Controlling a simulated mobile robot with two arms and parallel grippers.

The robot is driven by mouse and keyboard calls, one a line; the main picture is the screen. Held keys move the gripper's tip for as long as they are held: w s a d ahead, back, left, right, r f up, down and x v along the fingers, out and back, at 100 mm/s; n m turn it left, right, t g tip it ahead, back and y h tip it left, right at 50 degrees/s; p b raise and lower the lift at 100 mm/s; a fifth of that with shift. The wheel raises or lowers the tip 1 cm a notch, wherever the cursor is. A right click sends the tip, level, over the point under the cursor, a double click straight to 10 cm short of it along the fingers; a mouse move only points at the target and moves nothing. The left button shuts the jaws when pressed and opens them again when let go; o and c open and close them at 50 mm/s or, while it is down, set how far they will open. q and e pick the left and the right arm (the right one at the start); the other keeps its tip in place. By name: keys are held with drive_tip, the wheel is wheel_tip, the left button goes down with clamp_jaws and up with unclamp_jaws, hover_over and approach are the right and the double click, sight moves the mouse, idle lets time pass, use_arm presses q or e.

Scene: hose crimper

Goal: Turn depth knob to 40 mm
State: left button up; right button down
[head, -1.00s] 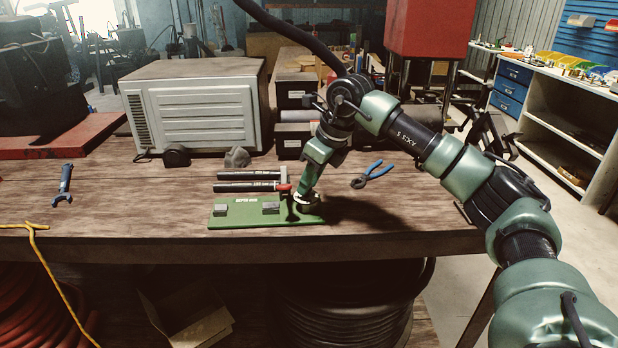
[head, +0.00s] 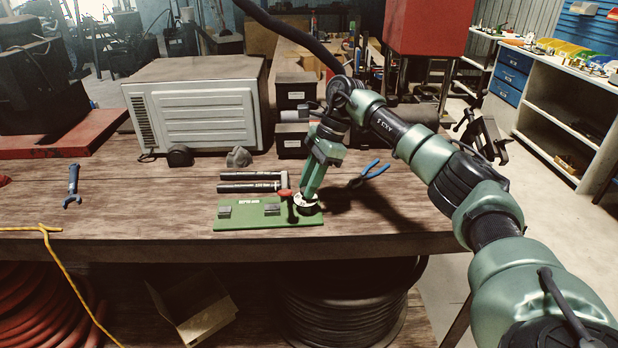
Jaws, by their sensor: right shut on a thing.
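The green depth gauge plate (head: 238,222) lies on the wooden bench near its front edge. It bears a small white label (head: 248,203) and two grey blocks. The round depth knob (head: 316,209) sits at the plate's right end, with a dark body and a pale dial. My right gripper (head: 307,197) reaches down from above and is shut on the knob, hiding part of it. A red piece (head: 285,194) shows just left of the fingers. The scale marks are too small to read. My left gripper is not in view.
Two black hose pieces (head: 247,188) lie behind the plate. Blue-handled pliers (head: 370,172) lie to its right, close to my right arm. A blue wrench (head: 73,188) lies far left. A white-grey machine (head: 196,110) stands behind. The bench between wrench and plate is clear.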

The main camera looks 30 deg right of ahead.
drive_tip(key=n, duration=0.1)
drive_tip(key=n+g, duration=0.1)
drive_tip(key=shift+w+r+n+p, duration=0.15)
drive_tip(key=shift+n+p, duration=0.15)
drive_tip(key=shift+w+n+g, duration=0.1)
drive_tip(key=shift+n+g, duration=0.4)
drive_tip(key=shift+n, duration=0.9)
drive_tip(key=c, duration=1.2)
unclamp_jaws()
drive_tip(key=shift+o, duration=0.2)
